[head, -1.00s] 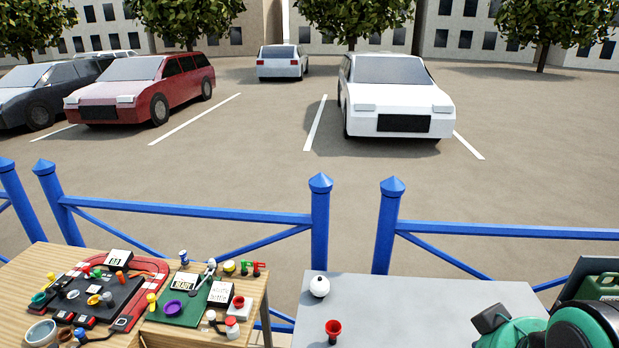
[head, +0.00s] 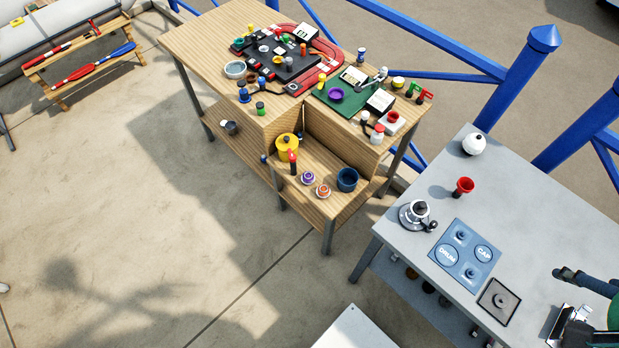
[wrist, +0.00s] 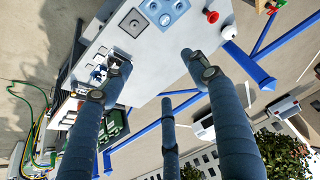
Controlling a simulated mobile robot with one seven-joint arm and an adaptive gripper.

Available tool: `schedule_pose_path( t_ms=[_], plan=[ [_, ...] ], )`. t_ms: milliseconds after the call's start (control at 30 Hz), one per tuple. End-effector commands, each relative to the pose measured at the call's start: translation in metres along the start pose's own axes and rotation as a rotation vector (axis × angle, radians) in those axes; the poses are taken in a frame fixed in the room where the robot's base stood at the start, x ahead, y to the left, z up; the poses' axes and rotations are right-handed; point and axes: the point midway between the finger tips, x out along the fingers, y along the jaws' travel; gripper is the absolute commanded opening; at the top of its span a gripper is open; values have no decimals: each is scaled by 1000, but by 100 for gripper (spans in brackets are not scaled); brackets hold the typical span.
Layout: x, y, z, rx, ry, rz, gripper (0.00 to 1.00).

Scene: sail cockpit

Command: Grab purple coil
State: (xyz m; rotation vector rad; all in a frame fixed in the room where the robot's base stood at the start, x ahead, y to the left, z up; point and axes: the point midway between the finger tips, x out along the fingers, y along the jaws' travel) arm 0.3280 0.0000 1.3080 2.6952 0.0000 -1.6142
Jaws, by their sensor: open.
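A small purple coil (head: 307,178), ring-like with a pale centre, sits on the lower wooden shelf in the head view. An orange coil (head: 323,191) is close beside it, to its right and nearer.
On the shelf (head: 336,208) stand a yellow pot (head: 287,148) and a dark blue pot (head: 347,180). The crowded wooden top (head: 215,42) is above. A grey table (head: 515,190) with a red funnel (head: 463,186) stands right. Open floor (head: 150,200) lies left.

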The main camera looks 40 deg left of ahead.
Motion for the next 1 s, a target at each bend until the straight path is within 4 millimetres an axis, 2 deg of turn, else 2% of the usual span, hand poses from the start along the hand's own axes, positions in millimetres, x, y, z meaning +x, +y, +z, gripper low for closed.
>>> schedule_pose_path(
  t_ms=[367, 567, 767, 1000],
  plan=[
    [0, 0, 0, 0, 0, 0, 59],
    [3, -6, -9, 11, -9, -8, 59],
    [13, -22, -33, 52, -36, -29, 59],
    [37, -60, -74, 125, -84, -58, 59]
  ],
)
